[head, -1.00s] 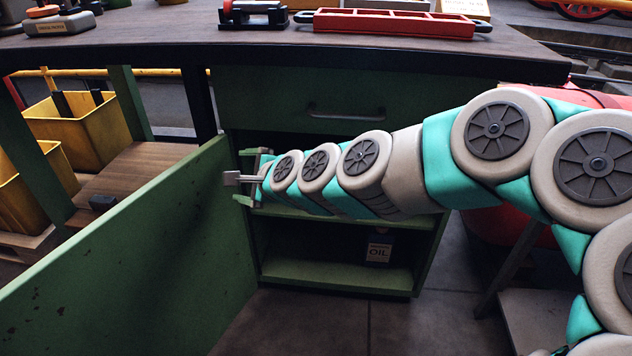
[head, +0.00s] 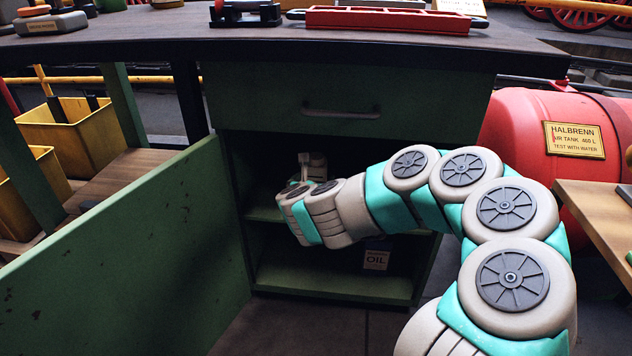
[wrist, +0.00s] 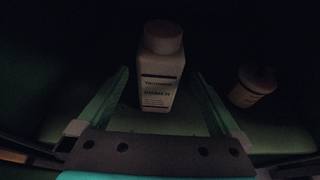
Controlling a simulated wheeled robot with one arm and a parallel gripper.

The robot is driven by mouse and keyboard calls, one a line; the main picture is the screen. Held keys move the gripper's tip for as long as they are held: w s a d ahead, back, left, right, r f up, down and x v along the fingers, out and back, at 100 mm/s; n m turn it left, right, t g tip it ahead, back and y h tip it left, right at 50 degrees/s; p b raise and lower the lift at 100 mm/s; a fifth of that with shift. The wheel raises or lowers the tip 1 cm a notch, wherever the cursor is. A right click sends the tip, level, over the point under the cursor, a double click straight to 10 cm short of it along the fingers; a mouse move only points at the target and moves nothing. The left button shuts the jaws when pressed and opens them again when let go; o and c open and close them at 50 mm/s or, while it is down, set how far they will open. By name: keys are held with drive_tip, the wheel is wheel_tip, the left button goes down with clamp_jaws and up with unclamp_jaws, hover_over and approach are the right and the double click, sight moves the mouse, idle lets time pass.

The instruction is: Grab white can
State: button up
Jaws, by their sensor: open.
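In the wrist view a white can (wrist: 162,68), shaped like a bottle with a wide cap and a dark-printed label, stands upright on a green shelf (wrist: 85,128). My gripper (wrist: 160,78) is open, with one green finger on each side of the can; whether either finger touches it I cannot tell. In the head view my gripper reaches into the open cabinet at the upper shelf (head: 262,214). The fingers there are mostly hidden by my arm. A pale object (head: 317,166) shows just beyond the wrist, partly hidden.
A smaller whitish container (wrist: 252,86) stands right of the can. An oil can (head: 376,257) stands on the lower shelf. The open green door (head: 130,255) is left of my arm, the drawer (head: 340,105) above. A red tank (head: 520,130) is at right.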

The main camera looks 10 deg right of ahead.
drive_tip(key=shift+x, duration=2.65)
drive_tip(key=shift+a, duration=0.1)
drive_tip(key=shift+c, duration=0.2)
clamp_jaws()
